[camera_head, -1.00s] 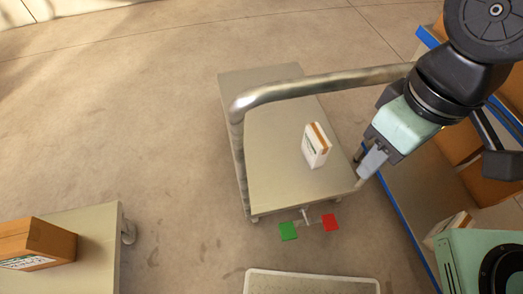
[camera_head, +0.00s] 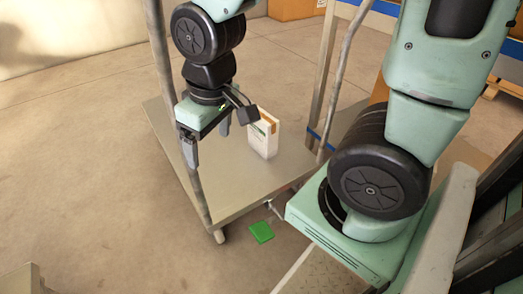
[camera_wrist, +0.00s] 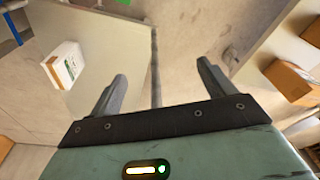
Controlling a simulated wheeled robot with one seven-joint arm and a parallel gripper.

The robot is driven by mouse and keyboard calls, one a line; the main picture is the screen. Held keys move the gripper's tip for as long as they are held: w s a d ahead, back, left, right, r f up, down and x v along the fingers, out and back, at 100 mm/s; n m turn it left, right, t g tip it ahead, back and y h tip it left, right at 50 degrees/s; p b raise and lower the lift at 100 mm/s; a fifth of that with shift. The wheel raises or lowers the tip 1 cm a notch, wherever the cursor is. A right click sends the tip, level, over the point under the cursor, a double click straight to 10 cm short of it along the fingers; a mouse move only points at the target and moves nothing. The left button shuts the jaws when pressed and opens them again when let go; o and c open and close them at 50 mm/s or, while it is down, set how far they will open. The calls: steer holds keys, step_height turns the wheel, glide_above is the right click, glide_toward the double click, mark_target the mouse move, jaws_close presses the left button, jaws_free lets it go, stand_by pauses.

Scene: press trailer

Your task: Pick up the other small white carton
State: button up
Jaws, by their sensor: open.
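A small white carton (camera_head: 262,138) with a brown strip stands upright on the grey trolley (camera_head: 230,190), towards its right side. It also shows in the wrist view (camera_wrist: 64,66), at the left, outside the fingers. My gripper (camera_head: 207,141) is open and empty, pointing down above the trolley, left of the carton in the head view and apart from it. In the wrist view my gripper (camera_wrist: 163,70) has its fingers spread with no carton between them. I see no second small white carton now.
The trolley's metal handle (camera_head: 163,70) rises close to my gripper on the left; its bar (camera_wrist: 155,70) runs between the fingers in the wrist view. A green square (camera_head: 261,232) lies in front of the trolley. Brown boxes (camera_wrist: 291,80) show on another platform.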

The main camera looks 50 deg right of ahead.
steer(key=w+d+f+m+b, duration=0.1)
steer(key=w+d+f+b, duration=0.15)
steer(key=f, duration=0.25)
steer(key=w+d+f+b, duration=0.1)
steer(key=d+f+b, duration=0.3)
steer(key=f, duration=0.2)
steer(key=m+t+h+b, duration=0.35)
steer(key=t+b, duration=0.55)
steer(key=t, duration=0.7)
glide_toward(274, 129)
steer(key=w+b, duration=0.1)
steer(key=w, duration=0.1)
steer(key=w+d+b, duration=0.1)
steer(key=w+b, duration=0.1)
steer(key=w, duration=0.1)
steer(key=w+b, duration=0.2)
steer(key=w, duration=0.1)
steer(key=shift+w+d, duration=0.2)
steer(key=shift+w, duration=0.05)
steer(key=w+b, duration=0.2)
steer(key=w, duration=0.1)
steer(key=w+b, duration=0.2)
steer(key=shift+w+d, duration=0.25)
steer(key=shift+d, duration=0.15)
steer(key=shift+w+r, duration=0.1)
steer(key=shift+w, duration=0.15)
steer(key=c, duration=1.6)
steer(key=shift+r, duration=0.1)
jaws_close()
steer(key=shift+r, duration=0.15)
